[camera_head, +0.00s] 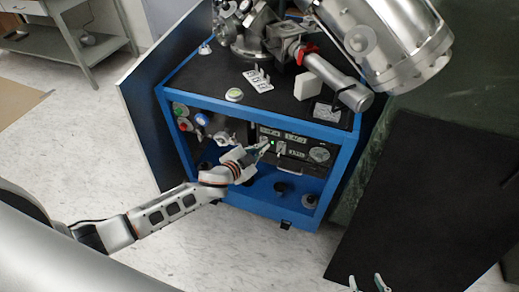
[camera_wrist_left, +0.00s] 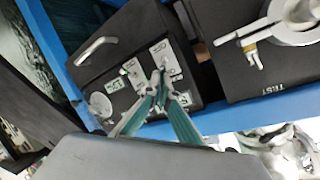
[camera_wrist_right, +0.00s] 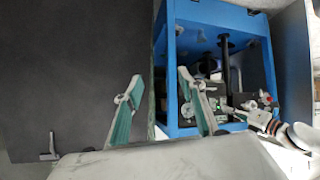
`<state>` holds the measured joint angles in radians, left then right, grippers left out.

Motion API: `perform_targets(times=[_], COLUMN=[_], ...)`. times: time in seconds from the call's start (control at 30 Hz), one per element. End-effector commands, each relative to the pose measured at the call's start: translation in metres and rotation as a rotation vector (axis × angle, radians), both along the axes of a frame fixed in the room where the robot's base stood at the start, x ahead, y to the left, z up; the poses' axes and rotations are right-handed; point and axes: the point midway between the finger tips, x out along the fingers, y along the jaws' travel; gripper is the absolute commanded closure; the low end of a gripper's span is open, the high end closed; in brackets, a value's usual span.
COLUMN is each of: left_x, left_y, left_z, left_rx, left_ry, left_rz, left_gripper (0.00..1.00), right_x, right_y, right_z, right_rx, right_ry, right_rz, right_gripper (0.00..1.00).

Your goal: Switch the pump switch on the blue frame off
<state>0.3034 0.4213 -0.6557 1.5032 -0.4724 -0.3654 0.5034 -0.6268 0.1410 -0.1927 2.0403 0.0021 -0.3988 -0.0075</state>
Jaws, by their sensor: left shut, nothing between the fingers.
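The blue frame (camera_head: 335,170) is a cabinet with a black control panel (camera_head: 297,145) in its front. In the left wrist view the panel carries small switch plates with toggles, one plate (camera_wrist_left: 166,55) right at my fingertips and another plate (camera_wrist_left: 131,68) to its left. The labels are too small to read, so I cannot tell which is the pump switch. My left gripper (camera_head: 268,147) is shut and empty, its tips at the panel; contact is unclear. It also shows in the left wrist view (camera_wrist_left: 160,76). My right gripper (camera_head: 368,283) is open and empty, away from the panel; it shows in the right wrist view (camera_wrist_right: 160,75).
A round gauge or knob (camera_head: 319,154) and a metal handle (camera_wrist_left: 96,48) are on the panel. Coloured buttons (camera_head: 183,124) sit at the frame's left. Metal vacuum equipment (camera_head: 400,45) stands on top. A dark sheet (camera_head: 425,200) lies at the right; floor (camera_head: 90,160) is clear at left.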

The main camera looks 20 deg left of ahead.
Motion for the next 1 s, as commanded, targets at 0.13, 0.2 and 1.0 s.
perform_targets(times=[0.13, 0.2, 1.0], left_x=[0.000, 0.000, -0.004], left_y=[0.000, 0.000, 0.002], left_z=[0.000, 0.000, -0.008], left_rx=[0.000, 0.000, -0.002], left_ry=[0.000, 0.000, -0.081], left_rz=[0.000, 0.000, 0.001], left_gripper=[1.00, 1.00, 1.00], right_x=[0.003, 0.004, -0.004], right_y=[0.000, 0.000, -0.001], right_z=[0.001, 0.002, -0.025], right_rx=[0.000, 0.000, -0.015], right_ry=[-0.005, -0.005, 0.016], right_rz=[0.000, 0.000, 0.007], right_gripper=[0.60, 0.60, 0.60])
